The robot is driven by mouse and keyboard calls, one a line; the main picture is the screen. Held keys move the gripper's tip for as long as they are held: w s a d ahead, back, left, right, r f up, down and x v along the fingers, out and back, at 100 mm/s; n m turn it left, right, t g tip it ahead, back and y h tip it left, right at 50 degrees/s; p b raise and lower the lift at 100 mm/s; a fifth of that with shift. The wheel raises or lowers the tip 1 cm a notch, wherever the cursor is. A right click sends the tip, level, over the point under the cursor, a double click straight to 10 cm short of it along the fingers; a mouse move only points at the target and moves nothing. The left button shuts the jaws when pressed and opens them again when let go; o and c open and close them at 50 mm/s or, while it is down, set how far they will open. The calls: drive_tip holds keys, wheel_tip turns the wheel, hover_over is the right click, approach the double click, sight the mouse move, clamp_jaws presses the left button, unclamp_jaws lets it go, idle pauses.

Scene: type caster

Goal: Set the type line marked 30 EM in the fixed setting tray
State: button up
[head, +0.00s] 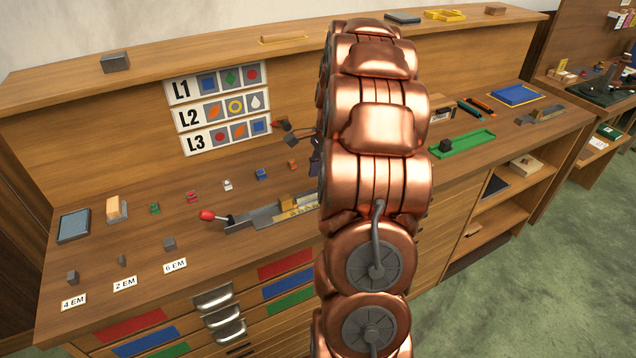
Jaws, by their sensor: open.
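My copper arm stands upright through the middle of the head view and hides much of the bench. Dark parts at its left edge appear to be my gripper (300,137), mostly hidden behind the arm. It looks open, and I see nothing held in it. A grey metal tray (262,216) with a red-knobbed lever lies on the bench left of the arm and may be the setting tray. Brass-coloured pieces (300,206) lie at its right end, partly covered by my arm. I can read no 30 EM mark, and cannot pick out that type line.
Small grey blocks stand behind cards marked 4 EM (74,300), 2 EM (125,283) and 6 EM (175,265). Small coloured pieces sit in a row behind them. A chart (218,107) shows L1 to L3. A green tray (462,143) and a blue tray (515,95) lie right.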

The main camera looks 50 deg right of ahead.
wheel_tip(320, 180, up, 10)
drive_tip(key=d+b, duration=0.1)
drive_tip(key=b, duration=0.1)
drive_tip(key=shift+s+d, duration=0.35)
drive_tip(key=s+a+n+g, duration=0.15)
drive_tip(key=a+n, duration=0.25)
drive_tip(key=a, duration=0.4)
drive_tip(key=s+a+f+n, duration=0.1)
drive_tip(key=s+a+n, duration=0.15)
drive_tip(key=a, duration=0.55)
drive_tip(key=s+a+n, duration=0.2)
drive_tip(key=a+n, duration=0.3)
drive_tip(key=a, duration=0.3)
drive_tip(key=s+a+f+n, duration=0.2)
drive_tip(key=s+a+n, duration=0.1)
drive_tip(key=s, duration=0.2)
drive_tip(key=s+a+f+n+h, duration=0.1)
drive_tip(key=s+a+f+n, duration=0.2)
drive_tip(key=s, duration=0.3)
drive_tip(key=s+a+f+n+g+h, duration=0.1)
drive_tip(key=s+a+f+n, duration=0.1)
drive_tip(key=s+a+n, duration=0.2)
drive_tip(key=shift+s+a+f, duration=0.2)
drive_tip(key=shift+s+a, duration=0.05)
drive_tip(key=shift+s, duration=0.7)
drive_tip(key=shift+d, duration=0.1)
